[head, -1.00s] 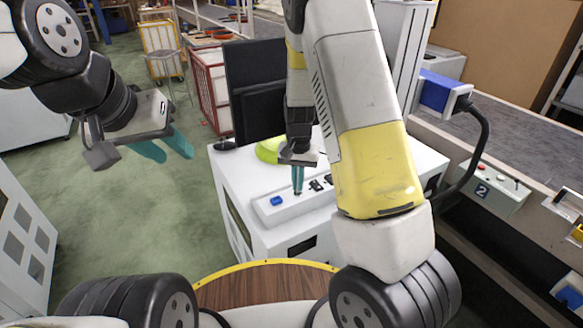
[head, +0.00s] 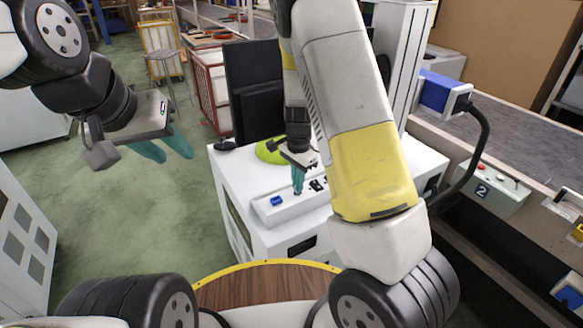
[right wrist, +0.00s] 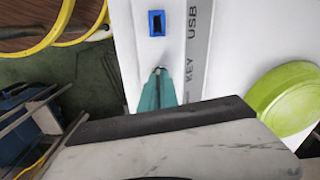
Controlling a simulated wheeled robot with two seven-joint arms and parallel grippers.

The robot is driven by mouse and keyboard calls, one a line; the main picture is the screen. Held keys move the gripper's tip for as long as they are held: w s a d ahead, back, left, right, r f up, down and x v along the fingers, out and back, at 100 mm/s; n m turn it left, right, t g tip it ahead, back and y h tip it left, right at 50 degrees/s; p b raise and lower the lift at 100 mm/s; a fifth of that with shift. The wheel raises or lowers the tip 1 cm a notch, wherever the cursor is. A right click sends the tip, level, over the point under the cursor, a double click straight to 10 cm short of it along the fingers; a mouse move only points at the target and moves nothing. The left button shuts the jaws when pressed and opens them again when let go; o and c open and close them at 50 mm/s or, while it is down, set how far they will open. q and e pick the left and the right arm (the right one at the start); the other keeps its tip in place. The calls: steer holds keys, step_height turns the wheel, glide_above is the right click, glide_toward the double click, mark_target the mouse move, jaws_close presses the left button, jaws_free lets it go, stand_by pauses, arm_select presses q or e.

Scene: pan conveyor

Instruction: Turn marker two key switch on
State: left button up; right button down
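The white panel strip (head: 268,212) on the white cabinet carries a blue USB port (head: 277,201) and small black parts. In the right wrist view, the words KEY and USB run along its grey label band (right wrist: 197,45), with the blue port (right wrist: 156,22) beside USB. My right gripper (head: 298,191) points down onto the panel beside KEY. Its teal fingers (right wrist: 158,72) are together, with a small dark piece at the tips that appears to be the key; they mostly hide the switch. My left gripper (head: 176,156) is open and empty over the floor at left.
A black monitor (head: 257,115) and a green round object (head: 270,150) are behind the panel. A box marked 2 (head: 489,188) with buttons is on the conveyor side at right. A wooden surface with a yellow rim (head: 260,290) is in front.

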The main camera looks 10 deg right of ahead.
stand_by(0.5)
steer(key=c, duration=1.6)
jaws_free()
steer(key=shift+r, duration=3.95)
steer(key=s+d+r+n+t, duration=0.1)
steer(key=s+r+n+t, duration=0.1)
steer(key=s+r+n, duration=0.2)
steer(key=s+d+r+n+t+y, duration=0.1)
steer(key=s+r+n, duration=0.3)
steer(key=s+r, duration=0.6)
steer(key=s+d+r+n+t+y, duration=0.1)
steer(key=s+r+n+t, duration=0.2)
steer(key=s+r, duration=0.4)
steer(key=shift+s+n, duration=0.5)
